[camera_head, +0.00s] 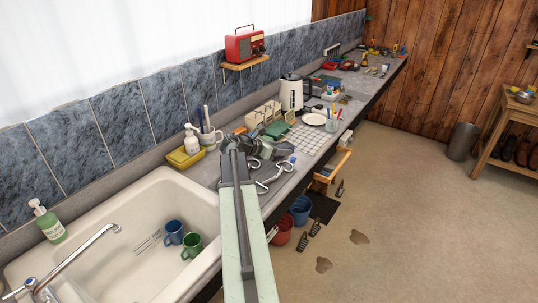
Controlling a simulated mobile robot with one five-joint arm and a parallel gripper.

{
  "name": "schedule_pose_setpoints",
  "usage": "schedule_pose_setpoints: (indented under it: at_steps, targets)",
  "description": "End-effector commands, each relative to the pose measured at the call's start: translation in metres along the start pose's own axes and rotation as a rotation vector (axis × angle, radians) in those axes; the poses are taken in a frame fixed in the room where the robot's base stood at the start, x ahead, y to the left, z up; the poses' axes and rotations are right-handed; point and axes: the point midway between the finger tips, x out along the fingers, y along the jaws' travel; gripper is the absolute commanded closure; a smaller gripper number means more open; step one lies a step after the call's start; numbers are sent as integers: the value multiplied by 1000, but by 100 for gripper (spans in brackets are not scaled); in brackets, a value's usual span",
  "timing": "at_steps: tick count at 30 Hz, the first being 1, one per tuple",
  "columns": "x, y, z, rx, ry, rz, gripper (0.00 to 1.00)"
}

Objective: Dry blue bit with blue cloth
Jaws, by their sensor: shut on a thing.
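My gripper (262,150) is over the counter, right of the sink, at the far end of my pale green arm. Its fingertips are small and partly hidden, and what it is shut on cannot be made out. Metal bit pieces with rings (284,168) show just in front and to the right of the gripper, with a small blue part (292,159) at their upper end. Whether they are held or lie on the counter is unclear. A dark grey-blue flat piece (268,186), perhaps the cloth, lies under them at the counter's front edge.
The white sink (90,232) holds a blue mug (174,232) and a green mug (191,246). A yellow tray (185,158) and white bottle (191,140) stand behind my arm. A white grid rack (306,138), plate (314,119) and kettle (291,93) stand farther along.

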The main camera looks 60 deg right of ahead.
Motion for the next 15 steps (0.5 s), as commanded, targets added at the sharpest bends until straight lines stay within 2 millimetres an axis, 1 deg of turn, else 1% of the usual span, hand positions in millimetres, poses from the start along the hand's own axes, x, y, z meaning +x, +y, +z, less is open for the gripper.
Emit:
schedule_pose_setpoints:
  at_steps: [5,8,15]
  targets:
    - [0,0,0,0,0,0,91]
    - [-2,-4,5,0,0,0,91]
    - [-7,-32,34,0,0,0,91]
